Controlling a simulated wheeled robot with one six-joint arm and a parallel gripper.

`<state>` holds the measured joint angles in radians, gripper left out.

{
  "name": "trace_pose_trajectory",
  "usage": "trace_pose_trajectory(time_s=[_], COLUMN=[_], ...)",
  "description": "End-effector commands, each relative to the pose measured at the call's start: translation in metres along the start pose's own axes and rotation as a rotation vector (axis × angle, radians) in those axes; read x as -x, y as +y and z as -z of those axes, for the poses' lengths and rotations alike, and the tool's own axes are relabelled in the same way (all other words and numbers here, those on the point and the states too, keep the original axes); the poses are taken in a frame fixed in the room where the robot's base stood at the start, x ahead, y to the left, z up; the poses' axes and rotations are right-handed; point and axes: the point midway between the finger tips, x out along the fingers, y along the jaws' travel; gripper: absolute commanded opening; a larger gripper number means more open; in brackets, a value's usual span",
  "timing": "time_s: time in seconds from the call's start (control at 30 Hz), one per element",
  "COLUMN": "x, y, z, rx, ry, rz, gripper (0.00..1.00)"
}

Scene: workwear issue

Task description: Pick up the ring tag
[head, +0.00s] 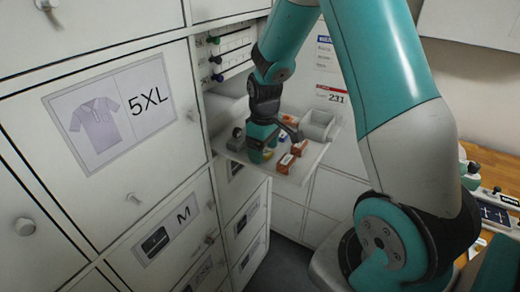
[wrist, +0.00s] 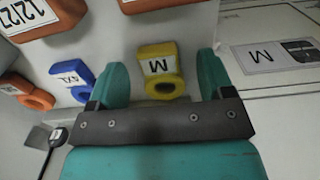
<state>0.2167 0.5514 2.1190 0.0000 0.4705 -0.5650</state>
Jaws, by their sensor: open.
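A yellow ring tag (wrist: 157,66) marked M lies in the wrist view between the two teal fingers of my gripper (wrist: 160,64). Its ring end is toward my gripper's palm, and gaps show on both sides, so the fingers are apart from it. A blue ring tag (wrist: 72,82) lies to the left, outside the fingers, and an orange ring tag (wrist: 27,94) lies further left. In the head view my gripper (head: 262,147) is low over the pulled-out tray (head: 304,170), open and empty. The yellow tag is mostly hidden there by the gripper.
Larger orange tags (wrist: 45,18) lie beyond the fingers. In the head view an orange item (head: 298,147) sits right of my gripper, with a grey bin (head: 318,125) behind it. The cabinet front marked M (head: 168,232) stands close on the left.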

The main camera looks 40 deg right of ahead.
Motion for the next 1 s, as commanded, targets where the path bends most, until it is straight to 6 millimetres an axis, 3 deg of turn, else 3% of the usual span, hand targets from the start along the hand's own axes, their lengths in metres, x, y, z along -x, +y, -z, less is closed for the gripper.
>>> trace_pose_trajectory(time_s=[0.07,0.3,0.77,1.0], x=[0.000,0.000,0.005,0.042], y=[0.000,0.000,0.000,0.001], z=[0.000,0.000,0.001,0.002], rx=[0.000,0.000,0.000,0.000], ry=[0.000,0.000,0.001,0.007], rz=[0.000,0.000,-0.001,-0.004], gripper=[0.74,0.22,0.22,0.22])
